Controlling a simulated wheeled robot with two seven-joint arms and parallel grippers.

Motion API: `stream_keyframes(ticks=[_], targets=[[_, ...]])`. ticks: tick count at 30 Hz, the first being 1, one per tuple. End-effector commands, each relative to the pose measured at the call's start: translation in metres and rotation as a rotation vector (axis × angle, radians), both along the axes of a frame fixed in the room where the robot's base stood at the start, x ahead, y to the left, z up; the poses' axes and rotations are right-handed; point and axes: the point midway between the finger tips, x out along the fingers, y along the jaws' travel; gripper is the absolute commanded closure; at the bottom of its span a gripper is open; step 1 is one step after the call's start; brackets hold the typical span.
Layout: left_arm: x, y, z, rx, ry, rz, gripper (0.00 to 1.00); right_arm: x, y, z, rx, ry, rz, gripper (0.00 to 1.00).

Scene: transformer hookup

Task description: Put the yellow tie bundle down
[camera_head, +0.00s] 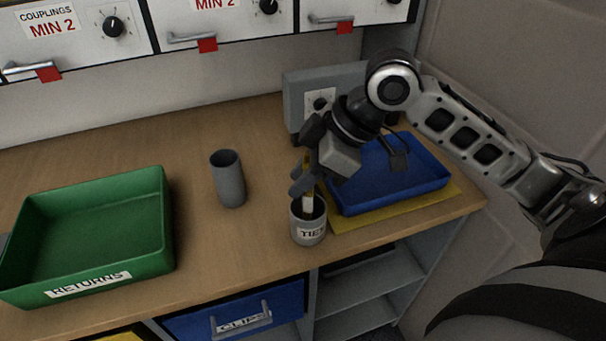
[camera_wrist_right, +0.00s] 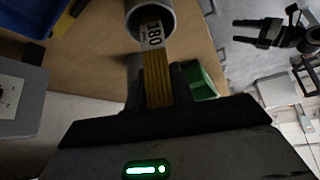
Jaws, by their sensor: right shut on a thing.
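The yellow tie bundle (camera_wrist_right: 157,78) has a white label reading 180 and is held between the fingers of my right gripper (camera_head: 307,170). In the head view, the bundle (camera_head: 308,196) is upright, with its lower end at the mouth of the grey cup labelled TIES (camera_head: 308,229). The right gripper (camera_wrist_right: 157,85) is shut on the bundle just above that cup. In the right wrist view, the labelled end reaches into the grey cup's opening (camera_wrist_right: 150,18). Whether it touches the cup's bottom is hidden. My left gripper (camera_wrist_right: 262,33) appears in the right wrist view, away from the bench, fingers apart.
A plain grey cup (camera_head: 229,180) stands left of the TIES cup. A green RETURNS tray (camera_head: 150,262) is at the left. A blue tray (camera_head: 440,182) on a yellow mat (camera_head: 440,203) lies close on the right. A grey box with a dial (camera_head: 296,100) stands behind.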

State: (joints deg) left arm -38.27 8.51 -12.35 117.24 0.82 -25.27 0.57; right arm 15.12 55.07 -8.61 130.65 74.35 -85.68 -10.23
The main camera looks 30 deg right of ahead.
Motion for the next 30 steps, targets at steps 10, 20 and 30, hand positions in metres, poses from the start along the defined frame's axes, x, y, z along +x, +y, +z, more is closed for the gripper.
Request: stream_keyframes(ticks=[10, 20, 30], targets=[[0.005, 0.000, 0.003, -0.001, -0.013, -0.001, 0.26, 0.000, 0.000, -0.002, -0.001, 0.000, -0.001, 0.62], [0.005, -0.001, 0.004, -0.001, -0.015, -0.002, 0.26, 0.000, 0.000, 0.000, 0.000, -0.001, -0.001, 0.54], [0.005, 0.000, 0.006, -0.001, -0.016, -0.002, 0.26, -0.015, -0.024, 0.044, -0.006, -0.003, -0.003, 0.54]])
